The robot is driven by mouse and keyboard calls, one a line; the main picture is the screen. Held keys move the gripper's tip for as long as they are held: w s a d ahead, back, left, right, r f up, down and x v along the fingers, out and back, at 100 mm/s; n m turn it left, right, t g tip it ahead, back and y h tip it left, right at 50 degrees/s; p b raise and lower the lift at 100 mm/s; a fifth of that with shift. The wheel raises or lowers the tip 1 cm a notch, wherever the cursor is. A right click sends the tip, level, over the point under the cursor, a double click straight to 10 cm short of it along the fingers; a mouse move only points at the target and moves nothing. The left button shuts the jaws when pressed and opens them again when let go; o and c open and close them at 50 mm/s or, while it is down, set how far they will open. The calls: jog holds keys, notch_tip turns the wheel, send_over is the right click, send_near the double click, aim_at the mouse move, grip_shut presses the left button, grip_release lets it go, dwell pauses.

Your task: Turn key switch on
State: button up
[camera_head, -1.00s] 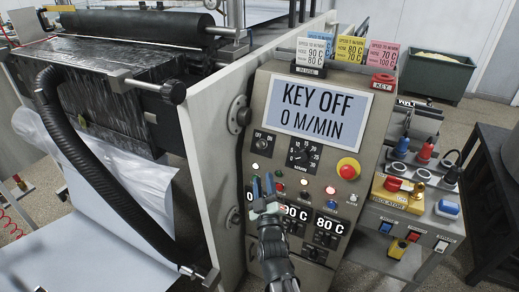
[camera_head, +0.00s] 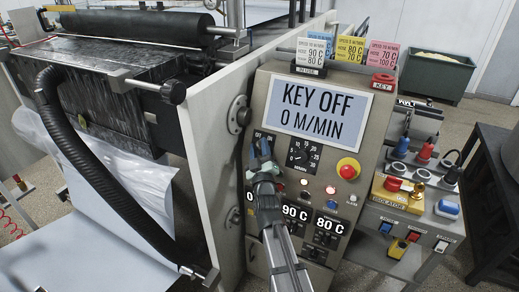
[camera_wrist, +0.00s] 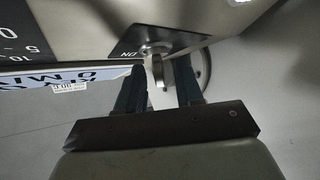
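The key switch (camera_wrist: 156,50) sits on a dark plate marked ON in the wrist view, with a metal key standing out of it. My gripper (camera_wrist: 160,85) has its two dark fingers apart, one on each side of the key, with gaps showing. I cannot tell whether a finger touches it. In the head view my gripper (camera_head: 260,150) is at the OFF/ON plate (camera_head: 263,136) on the control panel and covers most of the switch. The display (camera_head: 318,112) reads KEY OFF, 0 M/MIN.
Right of the switch are a speed dial (camera_head: 299,156) and a red emergency button (camera_head: 348,168). Lamps and temperature readouts (camera_head: 296,212) lie below. The machine's side wall (camera_head: 212,150) stands close on the left. An accessory shelf (camera_head: 415,215) is at right.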

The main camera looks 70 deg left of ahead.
grip_shut()
dwell(0.3)
jog(key=shift+m+t, duration=0.4)
jog(key=shift+m, duration=0.1)
jog(key=m+t, duration=0.2)
jog(key=m, duration=0.1)
jog(key=m+t+h, duration=0.1)
jog(key=m+t, duration=0.2)
jog(key=m+t+h, duration=0.1)
jog(key=m+t, duration=0.2)
jog(key=shift+s+a+f+m, duration=0.15)
jog(key=shift+s+a+m, duration=0.15)
jog(key=shift+a, duration=0.05)
jog(key=m+t+h, duration=0.2)
jog(key=m, duration=0.1)
jog(key=m+t+h, duration=0.2)
jog(key=m+t, duration=0.1)
jog(key=m, duration=0.1)
jog(key=shift+s+a+h, duration=0.1)
jog(key=shift+h, duration=0.3)
jog(key=m+t+h, duration=0.1)
jog(key=m+h, duration=0.1)
jog(key=shift+m, duration=0.4)
jog(key=shift+m+t+h, duration=0.4)
jog(key=shift+m+h, duration=0.1)
jog(key=shift+h, duration=0.2)
